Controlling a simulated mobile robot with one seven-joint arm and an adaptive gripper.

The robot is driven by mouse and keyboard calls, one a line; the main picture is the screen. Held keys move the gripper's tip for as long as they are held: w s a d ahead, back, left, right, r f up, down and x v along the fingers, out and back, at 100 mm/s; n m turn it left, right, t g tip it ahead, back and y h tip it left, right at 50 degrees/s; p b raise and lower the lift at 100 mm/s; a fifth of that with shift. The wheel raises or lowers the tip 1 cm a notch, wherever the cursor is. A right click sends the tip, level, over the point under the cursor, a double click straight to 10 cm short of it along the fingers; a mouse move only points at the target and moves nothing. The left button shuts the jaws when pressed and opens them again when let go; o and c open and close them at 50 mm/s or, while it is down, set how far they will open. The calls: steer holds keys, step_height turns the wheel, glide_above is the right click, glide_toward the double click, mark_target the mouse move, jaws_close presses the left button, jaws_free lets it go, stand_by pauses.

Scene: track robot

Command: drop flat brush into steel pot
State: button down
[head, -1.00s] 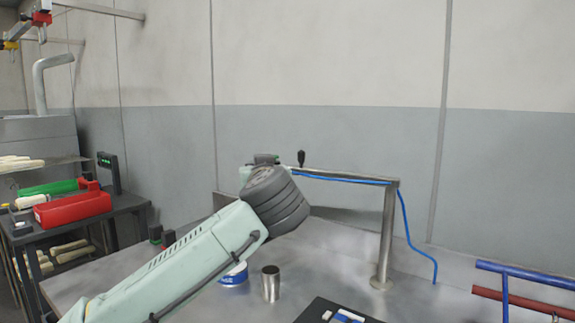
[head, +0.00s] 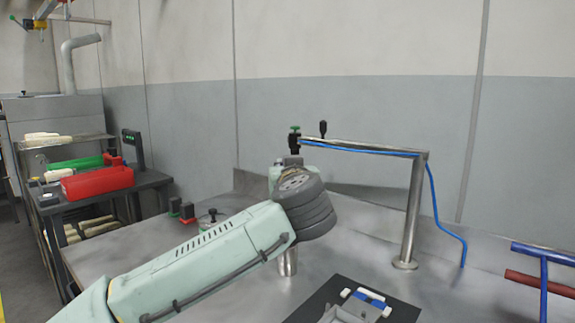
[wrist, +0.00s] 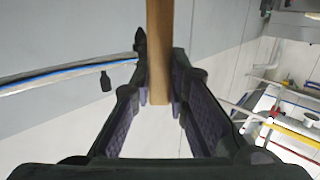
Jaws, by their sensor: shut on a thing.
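The steel pot (head: 288,263) stands upright on the metal bench in the head view. Its upper part is hidden behind my arm. In the wrist view my gripper (wrist: 160,98) is shut on a flat wooden piece, the flat brush (wrist: 160,45), which runs up out of the top of the picture. Its bristles do not show. My gripper and the brush are hidden behind my own wrist in the head view, so their height over the pot cannot be told.
A metal pipe stand (head: 412,215) with a blue hose rises at the bench's back right. A black tray (head: 352,305) with grey and blue parts lies in front. A red bin (head: 97,182) stands on the side table at left. The bench's left part is mostly clear.

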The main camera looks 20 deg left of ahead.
steer(key=shift+f+b, duration=0.7)
steer(key=shift+f, duration=1)
steer(key=c, duration=1.5)
jaws_free()
steer(key=shift+o, duration=0.2)
steer(key=shift+s, duration=0.1)
steer(key=b+v, duration=0.2)
steer(key=v, duration=0.7)
steer(key=shift+s+d+f+b, duration=0.2)
steer(key=shift+s+f+b, duration=0.1)
steer(key=shift+s+f, duration=0.1)
